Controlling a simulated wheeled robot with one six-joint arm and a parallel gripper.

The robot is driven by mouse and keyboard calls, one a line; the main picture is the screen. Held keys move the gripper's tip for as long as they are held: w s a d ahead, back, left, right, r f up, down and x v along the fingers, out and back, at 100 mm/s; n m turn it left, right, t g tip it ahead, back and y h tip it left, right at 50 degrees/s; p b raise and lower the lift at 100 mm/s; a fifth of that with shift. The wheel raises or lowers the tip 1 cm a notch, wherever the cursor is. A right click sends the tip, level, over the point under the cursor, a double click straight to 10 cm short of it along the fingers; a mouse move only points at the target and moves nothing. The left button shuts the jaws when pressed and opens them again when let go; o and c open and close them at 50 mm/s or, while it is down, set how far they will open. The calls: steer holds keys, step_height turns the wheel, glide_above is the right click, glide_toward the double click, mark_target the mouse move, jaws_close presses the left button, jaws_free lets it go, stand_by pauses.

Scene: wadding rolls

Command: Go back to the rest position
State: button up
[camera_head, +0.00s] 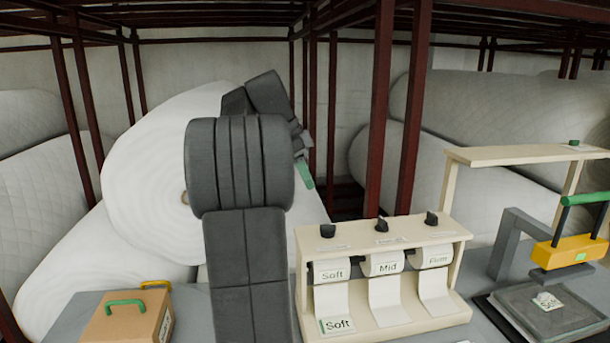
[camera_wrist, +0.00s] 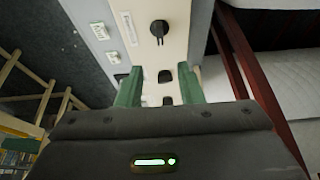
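My gripper (camera_head: 305,174) is raised above the back left of the cream dispenser (camera_head: 462,243), its green fingers pointing down. In the wrist view my gripper (camera_wrist: 160,82) has its two green fingers well apart, with nothing seen between them but the dispenser (camera_wrist: 143,28) beyond. My dark arm hides part of the scene in the head view. The dispenser holds three white rolls labelled Soft (camera_head: 332,271), Mid (camera_head: 386,265) and Firm (camera_head: 437,257), each with a strip hanging down. Dark knobs stand on its top.
A yellow press with a green handle (camera_head: 585,199) stands at right, over a dark tray (camera_head: 582,318) holding a small piece marked Soft (camera_head: 547,301). A brown box (camera_head: 112,321) sits at front left. Large white rolls (camera_head: 150,165) and dark red rack posts (camera_head: 380,110) stand behind.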

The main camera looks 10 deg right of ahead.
mark_target(327, 225)
steer(key=x, duration=1.4)
steer(key=shift+a, duration=0.1)
